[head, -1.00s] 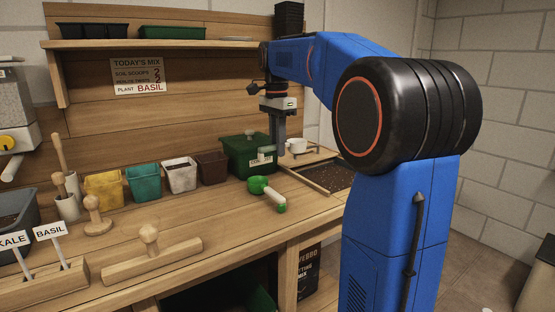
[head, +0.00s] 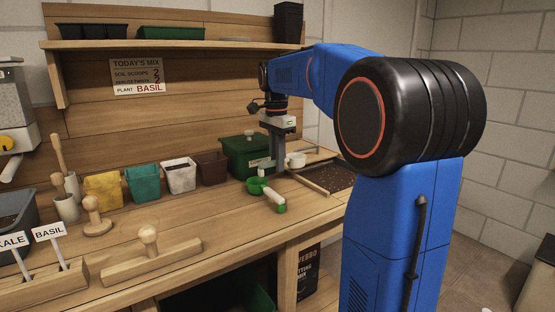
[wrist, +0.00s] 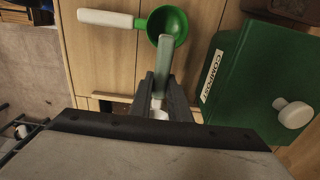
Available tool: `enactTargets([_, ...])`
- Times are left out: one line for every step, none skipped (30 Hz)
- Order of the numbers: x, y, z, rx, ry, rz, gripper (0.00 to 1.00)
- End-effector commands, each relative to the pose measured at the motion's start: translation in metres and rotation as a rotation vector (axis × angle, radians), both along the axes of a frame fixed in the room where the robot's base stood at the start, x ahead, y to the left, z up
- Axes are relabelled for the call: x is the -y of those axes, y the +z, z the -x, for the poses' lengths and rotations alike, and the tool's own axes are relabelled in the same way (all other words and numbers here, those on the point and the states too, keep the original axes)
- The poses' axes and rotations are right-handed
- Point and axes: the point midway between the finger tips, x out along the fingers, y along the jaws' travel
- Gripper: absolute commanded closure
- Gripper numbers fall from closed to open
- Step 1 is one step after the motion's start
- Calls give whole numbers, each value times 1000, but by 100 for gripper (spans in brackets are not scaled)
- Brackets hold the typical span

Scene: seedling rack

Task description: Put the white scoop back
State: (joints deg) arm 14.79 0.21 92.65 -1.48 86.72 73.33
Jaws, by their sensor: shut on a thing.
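My gripper (head: 278,155) is lowered over the bench between the green compost bin and the soil tray. It is shut on the pale grey-green handle of the white scoop (head: 296,160). The scoop's white cup shows just right of the fingers in the head view. In the wrist view, the handle sticks out past my gripper (wrist: 163,95), and part of the white cup (wrist: 158,115) shows behind the fingers. I cannot tell whether the scoop touches anything below it. A green scoop (head: 256,186) with a white handle lies on the bench close by, also in the wrist view (wrist: 168,25).
The lidded compost bin (head: 238,158) stands just left of my gripper in the head view. The wood-framed soil tray (head: 305,184) lies to the right. Coloured pots (head: 180,177) line the back, and a wooden tamper (head: 150,246) lies in front. The bench's front middle is clear.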

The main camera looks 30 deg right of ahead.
Motion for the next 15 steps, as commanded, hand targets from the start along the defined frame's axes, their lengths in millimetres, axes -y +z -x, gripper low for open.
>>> enactTargets([0, -1, 0, 0, 0, 0, 100])
enactTargets([0, -2, 0, 0, 0, 0, 100])
enactTargets([0, -3, 0, 0, 0, 0, 100])
enactTargets([0, -3, 0, 1, 0, 0, 100])
enactTargets([0, -3, 0, 1, 0, 0, 100])
enactTargets([0, -3, 0, 1, 0, 0, 100])
enactTargets([0, -3, 0, 1, 0, 0, 76])
enactTargets([0, -3, 0, 1, 0, 0, 69])
enactTargets([0, -3, 0, 1, 0, 0, 65])
enactTargets([0, -3, 0, 1, 0, 0, 65])
enactTargets([0, -3, 0, 1, 0, 0, 65])
enactTargets([0, -3, 0, 1, 0, 0, 65])
enactTargets([0, -3, 0, 1, 0, 0, 65])
enactTargets([0, -3, 0, 0, 0, 0, 65])
enactTargets([0, -3, 0, 0, 0, 0, 65])
